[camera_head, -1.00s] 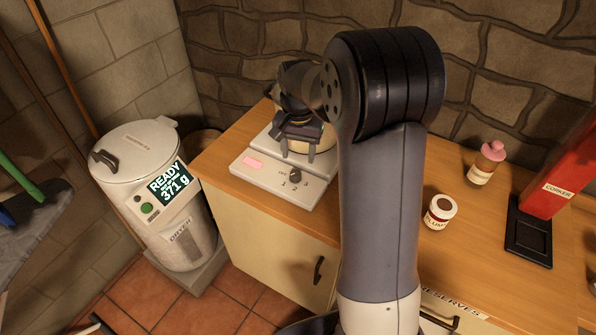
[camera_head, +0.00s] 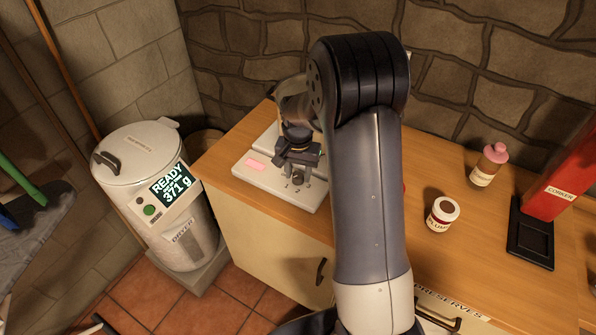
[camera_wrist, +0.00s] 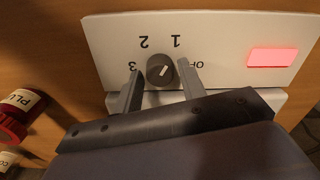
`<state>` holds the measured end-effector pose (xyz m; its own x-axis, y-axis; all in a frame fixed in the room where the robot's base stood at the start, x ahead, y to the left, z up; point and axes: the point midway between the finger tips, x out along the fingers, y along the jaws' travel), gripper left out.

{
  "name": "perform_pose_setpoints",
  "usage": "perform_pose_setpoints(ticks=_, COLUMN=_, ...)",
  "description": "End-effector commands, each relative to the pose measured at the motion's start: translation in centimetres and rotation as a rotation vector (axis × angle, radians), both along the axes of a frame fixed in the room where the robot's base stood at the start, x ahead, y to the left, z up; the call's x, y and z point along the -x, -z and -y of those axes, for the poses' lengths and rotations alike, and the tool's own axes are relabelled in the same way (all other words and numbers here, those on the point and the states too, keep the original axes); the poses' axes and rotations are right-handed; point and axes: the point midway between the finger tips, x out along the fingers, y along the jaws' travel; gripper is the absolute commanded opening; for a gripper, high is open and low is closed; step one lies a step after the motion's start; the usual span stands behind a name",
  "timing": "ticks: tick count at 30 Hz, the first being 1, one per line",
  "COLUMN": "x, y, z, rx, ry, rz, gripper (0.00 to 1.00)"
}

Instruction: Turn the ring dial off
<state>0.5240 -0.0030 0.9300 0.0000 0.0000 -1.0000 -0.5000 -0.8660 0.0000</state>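The ring dial (camera_wrist: 160,70) is a dark round knob with a white mark on the front of a pale hotplate unit (camera_wrist: 108,45). Around it are the labels 3, 2, 1 and OFF, upside down in the wrist view. The white mark points up and right, roughly toward 1. A lit pink-red lamp (camera_wrist: 271,57) is on the same panel. My gripper (camera_wrist: 160,66) is open, with one finger on each side of the dial and a small gap visible on both sides. In the head view my gripper (camera_head: 297,172) hangs over the front of the unit (camera_head: 255,177).
The unit stands on a wooden counter (camera_head: 400,262). A PLUM jar (camera_head: 441,214), a pink-capped bottle (camera_head: 488,165) and a red corker (camera_head: 560,180) are to the right. A white dryer (camera_head: 160,200) reading READY 371 g stands left of the counter. A stone wall is behind.

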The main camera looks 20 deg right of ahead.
Motion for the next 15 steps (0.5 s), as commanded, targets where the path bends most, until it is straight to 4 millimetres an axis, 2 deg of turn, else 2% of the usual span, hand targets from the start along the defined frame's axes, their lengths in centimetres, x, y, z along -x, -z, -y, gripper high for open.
perform_pose_setpoints(ticks=2, x=0.00, y=-0.02, z=0.00, rx=0.000, ry=0.000, rz=0.000, gripper=0.32)
perform_pose_setpoints(ticks=11, x=-0.01, y=-0.03, z=0.00, rx=0.000, ry=0.000, rz=0.000, gripper=0.07)
perform_pose_setpoints(ticks=15, x=-0.01, y=-0.02, z=0.00, rx=0.000, ry=0.003, rz=0.000, gripper=0.06)
